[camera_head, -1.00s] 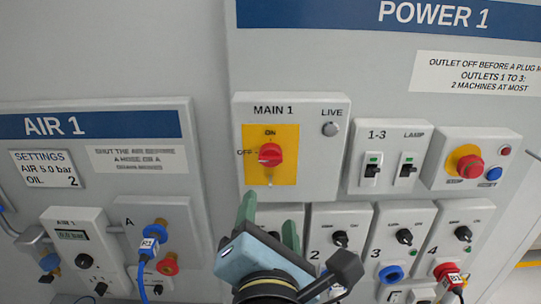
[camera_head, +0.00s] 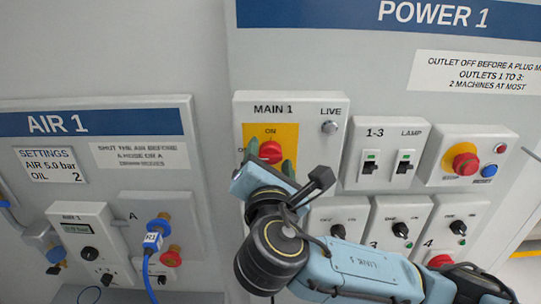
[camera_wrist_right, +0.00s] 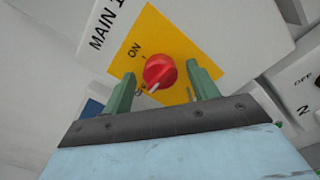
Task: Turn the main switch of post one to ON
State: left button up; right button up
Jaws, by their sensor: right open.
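The main switch (camera_head: 271,151) is a red rotary knob on a yellow plate (camera_head: 290,132) under the label MAIN 1. In the right wrist view the red knob (camera_wrist_right: 160,72) has its white mark at the OFF lettering; ON is printed above it. My right gripper (camera_head: 268,163) is open in front of the knob, its arm coming from lower right. In the wrist view its green fingers (camera_wrist_right: 163,92) stand on either side of the knob with visible gaps; depth of contact cannot be told. The LIVE lamp (camera_head: 329,127) looks grey. My left gripper is out of view.
Right of the switch are the 1-3 and LAMP breakers (camera_head: 388,154) and a red stop button (camera_head: 465,164). Outlet panels (camera_head: 401,222) sit below, partly behind my right arm. The AIR 1 panel (camera_head: 100,150) with a blue hose (camera_head: 149,270) is at left.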

jog(key=shift+w, duration=0.2)
jog(key=c, duration=1)
